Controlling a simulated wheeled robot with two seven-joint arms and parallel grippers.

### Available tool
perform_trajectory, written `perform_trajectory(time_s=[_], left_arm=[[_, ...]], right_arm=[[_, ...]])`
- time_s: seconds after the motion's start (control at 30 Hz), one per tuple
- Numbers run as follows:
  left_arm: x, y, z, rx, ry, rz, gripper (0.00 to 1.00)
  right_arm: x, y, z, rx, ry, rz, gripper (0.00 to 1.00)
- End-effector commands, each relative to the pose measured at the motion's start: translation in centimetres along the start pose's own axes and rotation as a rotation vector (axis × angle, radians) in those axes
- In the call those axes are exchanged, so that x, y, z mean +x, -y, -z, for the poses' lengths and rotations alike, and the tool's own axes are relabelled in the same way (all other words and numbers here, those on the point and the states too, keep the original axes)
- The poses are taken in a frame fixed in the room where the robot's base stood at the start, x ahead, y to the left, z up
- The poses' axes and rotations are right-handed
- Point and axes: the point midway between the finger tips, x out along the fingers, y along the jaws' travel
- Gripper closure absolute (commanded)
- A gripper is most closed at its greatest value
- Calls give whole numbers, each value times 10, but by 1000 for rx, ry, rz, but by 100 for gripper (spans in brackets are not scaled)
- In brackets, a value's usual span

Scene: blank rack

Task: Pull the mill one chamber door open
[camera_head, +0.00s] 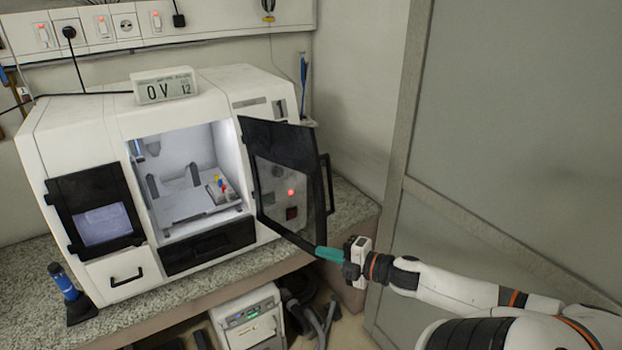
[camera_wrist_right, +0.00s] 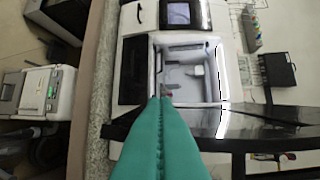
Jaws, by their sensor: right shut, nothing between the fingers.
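Mill one is a white machine (camera_head: 75,135) with a "1" label, standing on the counter. Its chamber door (camera_head: 284,150), black-framed with a window, stands swung open to the right, with its black handle (camera_head: 328,184) on the free edge. The lit chamber (camera_head: 183,165) is exposed, and it also shows in the right wrist view (camera_wrist_right: 188,72). My right gripper (camera_head: 318,252) has teal fingers, shut and empty, at the door's lower free corner; I cannot tell whether they touch it. The door (camera_wrist_right: 250,120) also crosses the right wrist view beside the fingers. My left gripper is not in view.
A small display reading "0 V 12" (camera_head: 165,85) sits on the mill. A blue-handled tool (camera_head: 65,283) stands at the counter's left. A white unit (camera_head: 248,318) is below the counter. A grey panel with a frame (camera_head: 520,120) stands to the right.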

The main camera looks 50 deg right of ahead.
Motion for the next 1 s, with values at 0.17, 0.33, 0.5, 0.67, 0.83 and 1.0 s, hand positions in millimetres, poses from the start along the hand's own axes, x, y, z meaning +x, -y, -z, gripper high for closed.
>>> perform_trajectory(time_s=[0.17, 0.33, 0.5, 0.67, 0.83, 1.0], left_arm=[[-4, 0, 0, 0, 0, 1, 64], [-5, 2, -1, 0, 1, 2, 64], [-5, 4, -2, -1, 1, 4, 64], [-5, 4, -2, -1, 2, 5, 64], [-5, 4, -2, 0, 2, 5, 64], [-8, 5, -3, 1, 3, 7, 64]], right_arm=[[-4, 1, 20, -2, -3, 0, 100], [-6, 1, 28, -2, -3, 1, 100], [-6, 1, 30, -2, -3, 1, 100], [-6, 0, 30, -2, -3, 1, 100], [-6, 1, 30, -2, -3, 1, 100], [-3, 3, 28, -1, -2, 2, 100]])
